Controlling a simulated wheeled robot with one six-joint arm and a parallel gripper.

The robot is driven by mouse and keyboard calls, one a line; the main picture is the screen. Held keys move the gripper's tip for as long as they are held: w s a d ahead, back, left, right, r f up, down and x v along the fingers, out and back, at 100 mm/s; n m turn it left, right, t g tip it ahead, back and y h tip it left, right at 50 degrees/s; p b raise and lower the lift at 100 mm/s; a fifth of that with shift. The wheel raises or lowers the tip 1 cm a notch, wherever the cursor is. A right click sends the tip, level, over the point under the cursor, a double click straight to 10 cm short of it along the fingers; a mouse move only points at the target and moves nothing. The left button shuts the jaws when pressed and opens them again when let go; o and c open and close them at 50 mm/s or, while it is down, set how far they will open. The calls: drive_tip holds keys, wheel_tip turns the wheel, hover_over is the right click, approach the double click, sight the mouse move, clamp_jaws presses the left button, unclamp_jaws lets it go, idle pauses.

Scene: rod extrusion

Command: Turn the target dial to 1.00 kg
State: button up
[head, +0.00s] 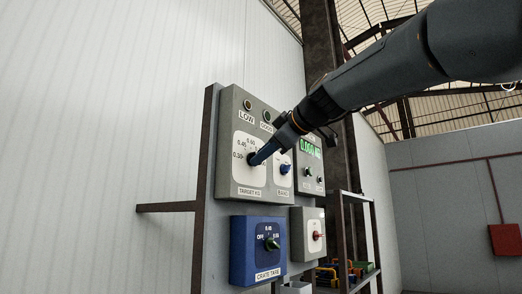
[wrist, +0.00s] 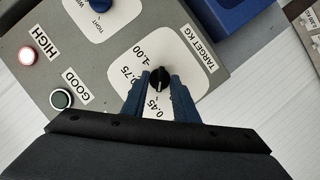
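The target dial's black knob (wrist: 160,79) sits on a white plate marked TARGET KG (wrist: 199,54) in the wrist view. My gripper (wrist: 160,77) has one blue finger on each side of the knob, and both appear to touch it. The knob's white mark points down in the picture, toward 0.45. The labels 0.75 and 1.00 show to the upper left; the left finger hides part of the scale between 0.45 and 0.75. In the head view my gripper (head: 256,158) reaches the target plate (head: 243,176) from the right and covers part of its scale.
A second dial with a blue knob (head: 285,169) is close to the right of the target dial. Below hang a blue CRATE TARE box (head: 258,272) and a grey box with a red knob (head: 317,236). A green display (head: 309,147) is partly behind my arm.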

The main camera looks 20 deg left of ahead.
drive_tip(key=shift+w+a, duration=0.1)
drive_tip(key=shift+a, duration=0.05)
drive_tip(key=shift+c, duration=0.6)
clamp_jaws()
